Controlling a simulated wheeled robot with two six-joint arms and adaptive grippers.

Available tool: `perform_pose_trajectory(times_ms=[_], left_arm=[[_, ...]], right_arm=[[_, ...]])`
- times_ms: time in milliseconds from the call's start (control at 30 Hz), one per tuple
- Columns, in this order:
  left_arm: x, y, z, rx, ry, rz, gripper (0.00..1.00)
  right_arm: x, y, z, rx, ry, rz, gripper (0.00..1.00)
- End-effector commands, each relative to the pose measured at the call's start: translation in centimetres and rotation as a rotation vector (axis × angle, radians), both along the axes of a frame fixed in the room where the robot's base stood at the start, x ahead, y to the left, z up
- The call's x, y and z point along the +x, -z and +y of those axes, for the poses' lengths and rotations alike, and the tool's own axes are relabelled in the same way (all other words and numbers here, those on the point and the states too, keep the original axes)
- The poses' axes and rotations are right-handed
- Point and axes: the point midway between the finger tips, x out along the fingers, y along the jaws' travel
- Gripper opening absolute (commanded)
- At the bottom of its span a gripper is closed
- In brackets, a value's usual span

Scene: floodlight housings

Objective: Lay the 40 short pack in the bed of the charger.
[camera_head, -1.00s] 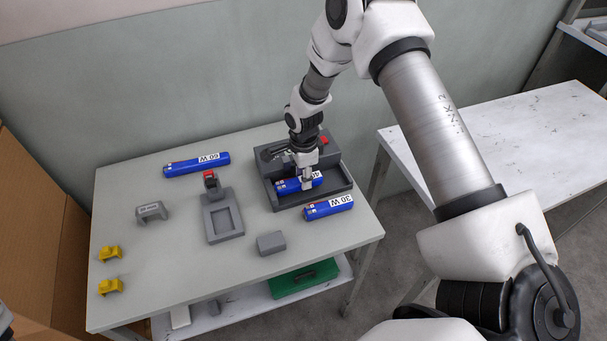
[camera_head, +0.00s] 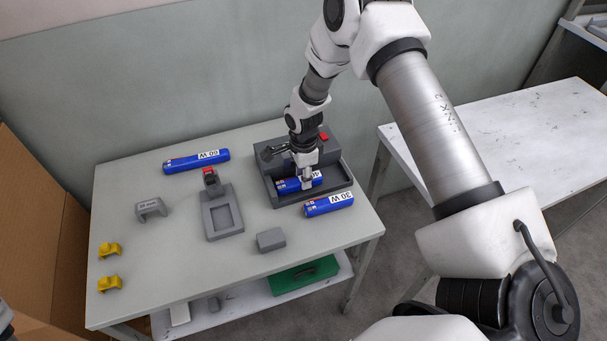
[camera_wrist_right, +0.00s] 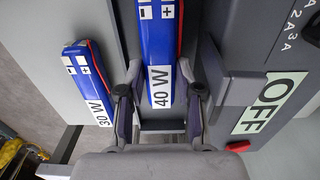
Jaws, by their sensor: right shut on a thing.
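The blue 40 W pack (camera_head: 290,186) lies at the bed of the grey charger (camera_head: 338,176). In the right wrist view the pack (camera_wrist_right: 157,40) shows its "40 W" label between the fingers. My right gripper (camera_head: 307,182) is shut on the pack from above, near its labelled end. The right gripper's fingers (camera_wrist_right: 160,110) stand on both sides of the pack. The charger (camera_wrist_right: 232,70) carries an "OFF" label and a red part beside the pack. I cannot tell whether the pack rests fully on the bed floor. My left gripper is not clearly in view.
A blue 30 W pack (camera_head: 329,205) lies just in front of the charger. A 60 W pack (camera_head: 196,161) lies at the back left. A grey fixture (camera_head: 222,215), a grey block (camera_head: 271,239), a grey bracket (camera_head: 151,208) and yellow clips (camera_head: 109,249) stand apart on the table.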

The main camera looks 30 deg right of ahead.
Motion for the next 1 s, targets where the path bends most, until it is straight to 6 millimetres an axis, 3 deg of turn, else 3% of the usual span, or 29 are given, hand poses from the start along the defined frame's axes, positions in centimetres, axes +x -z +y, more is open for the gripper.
perform_pose_trajectory(times_ms=[133, 167, 200, 233, 767, 867, 1000], left_arm=[[0.0, 0.0, 0.0, 0.0, 0.0, 0.0, 0.4], [0.0, 0.0, 0.0, 0.0, 0.0, 0.0, 0.4], [0.0, 0.0, 0.0, 0.0, 0.0, 0.0, 0.4], [0.0, 0.0, 0.0, 0.0, 0.0, 0.0, 0.4], [0.0, 0.0, 0.0, 0.0, 0.0, 0.0, 0.4], [0.0, 0.0, 0.0, 0.0, 0.0, 0.0, 0.4], [0.0, 0.0, 0.0, 0.0, 0.0, 0.0, 0.4]], right_arm=[[0.0, 0.0, 0.0, 0.0, 0.0, 0.0, 0.0], [0.0, 0.0, 0.0, 0.0, 0.0, 0.0, 0.42], [0.0, 0.0, 0.0, 0.0, 0.0, 0.0, 0.56], [0.0, 0.0, 0.0, 0.0, 0.0, 0.0, 0.64], [0.2, -0.3, 0.0, 0.0, 0.0, -0.005, 0.64], [0.2, -1.3, 0.0, 0.0, 0.0, -0.007, 0.64], [0.2, -4.4, 0.0, 0.001, 0.001, -0.01, 0.64]])
